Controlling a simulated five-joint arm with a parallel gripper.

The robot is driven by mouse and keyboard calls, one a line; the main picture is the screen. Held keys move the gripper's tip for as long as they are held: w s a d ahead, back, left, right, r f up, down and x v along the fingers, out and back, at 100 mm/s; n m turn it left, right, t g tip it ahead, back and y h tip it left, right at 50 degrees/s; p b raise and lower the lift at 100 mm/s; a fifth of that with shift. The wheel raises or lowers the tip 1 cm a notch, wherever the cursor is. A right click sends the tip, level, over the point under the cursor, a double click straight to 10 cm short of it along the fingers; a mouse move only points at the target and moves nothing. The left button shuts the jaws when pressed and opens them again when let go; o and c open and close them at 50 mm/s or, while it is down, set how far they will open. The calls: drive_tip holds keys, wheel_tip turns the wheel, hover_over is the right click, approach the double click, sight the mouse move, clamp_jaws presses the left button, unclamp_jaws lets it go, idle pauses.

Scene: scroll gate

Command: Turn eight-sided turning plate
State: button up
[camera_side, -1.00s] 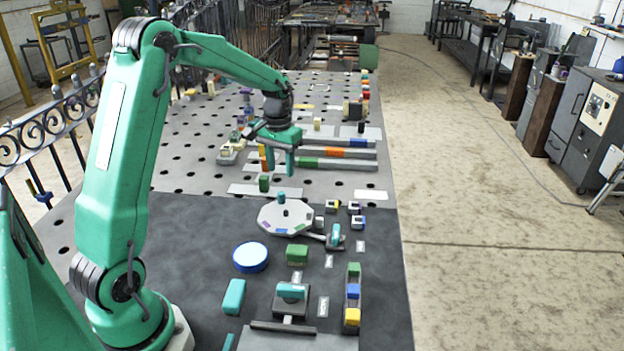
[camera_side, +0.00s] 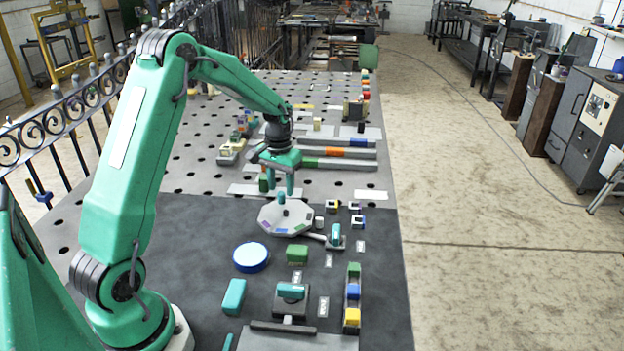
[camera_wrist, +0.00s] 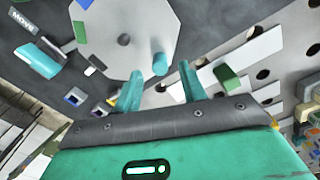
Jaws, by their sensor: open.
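The eight-sided turning plate (camera_side: 284,219) is pale grey with coloured patches near its rim. It lies on the dark mat, and a teal upright peg (camera_side: 281,198) stands near its far edge. In the wrist view the plate (camera_wrist: 125,18) fills the upper middle, with a dark hub at its centre, and the peg (camera_wrist: 159,64) shows close to my fingers. My gripper (camera_side: 280,188) is open, pointing down just above the plate's far edge. In the wrist view the peg lies between and just beyond the fingertips of my gripper (camera_wrist: 160,74); I cannot tell whether they touch.
A teal-handled lever (camera_side: 336,236) stands right of the plate. A small green block (camera_side: 264,184) stands behind my gripper. Long grey bars (camera_side: 340,165) lie farther back.

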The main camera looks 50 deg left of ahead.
drive_tip(key=shift+f, duration=1.15)
drive_tip(key=shift+c, duration=0.2)
clamp_jaws()
